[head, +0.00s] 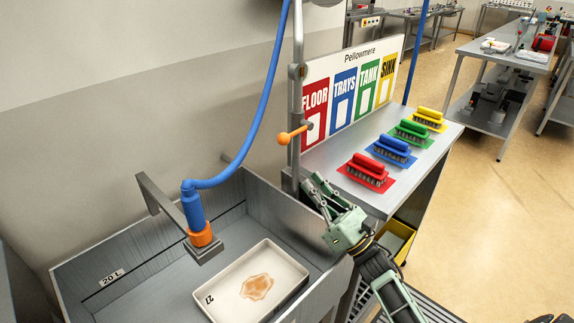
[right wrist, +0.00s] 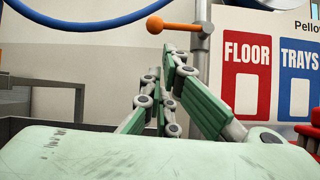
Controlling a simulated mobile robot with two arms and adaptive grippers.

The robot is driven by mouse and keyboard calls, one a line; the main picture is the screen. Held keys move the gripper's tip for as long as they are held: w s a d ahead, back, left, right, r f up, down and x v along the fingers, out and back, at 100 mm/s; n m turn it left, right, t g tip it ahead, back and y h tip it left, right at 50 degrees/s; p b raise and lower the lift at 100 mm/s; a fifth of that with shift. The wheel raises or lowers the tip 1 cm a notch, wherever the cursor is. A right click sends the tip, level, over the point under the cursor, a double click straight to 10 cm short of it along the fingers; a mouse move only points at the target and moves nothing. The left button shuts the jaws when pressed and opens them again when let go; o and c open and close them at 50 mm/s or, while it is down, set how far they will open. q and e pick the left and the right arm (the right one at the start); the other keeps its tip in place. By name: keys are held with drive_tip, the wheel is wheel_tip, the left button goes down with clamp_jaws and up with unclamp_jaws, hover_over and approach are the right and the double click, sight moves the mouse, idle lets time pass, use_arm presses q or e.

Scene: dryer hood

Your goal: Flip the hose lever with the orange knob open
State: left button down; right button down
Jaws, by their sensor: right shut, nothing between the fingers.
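The hose lever with the orange knob (head: 284,138) sits on the grey vertical pipe (head: 297,80) beside the sign. Its arm is short and orange, and the knob points left. In the right wrist view the knob (right wrist: 155,25) and its lever show above the fingers, sticking out left from the pipe. My right gripper (head: 312,185) is shut and empty, below the lever and close to the pipe. In the right wrist view its fingertips (right wrist: 175,52) point up, just under the lever, with no clear contact. My left gripper is not in view.
A blue hose (head: 262,110) with an orange-collared nozzle (head: 202,234) hangs over the grey sink (head: 120,255). A stained white tray (head: 295,272) lies in the sink. Colored brushes, including a red one (head: 367,171), stand on the bench right of my gripper, before the sign (head: 348,92).

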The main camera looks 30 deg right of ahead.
sight(294, 133)
drive_tip(key=shift+s+d+f, duration=0.2)
drive_tip(key=shift+d, duration=0.4)
drive_tip(key=p+x, duration=0.3)
drive_tip(key=x, duration=0.7)
drive_tip(key=shift+a+r+m+t+h+p, duration=0.2)
drive_tip(key=shift+r+m+h+p, duration=0.1)
drive_tip(key=shift+m+h, duration=0.35)
drive_tip(key=shift+a+r+m+t+h+p, duration=0.1)
drive_tip(key=shift+r+m+t+h+p, duration=0.15)
drive_tip(key=shift+m+h, duration=0.35)
drive_tip(key=shift+s+a+r+m+h, duration=0.1)
drive_tip(key=shift+r+m+h, duration=0.25)
drive_tip(key=shift+m, duration=0.3)
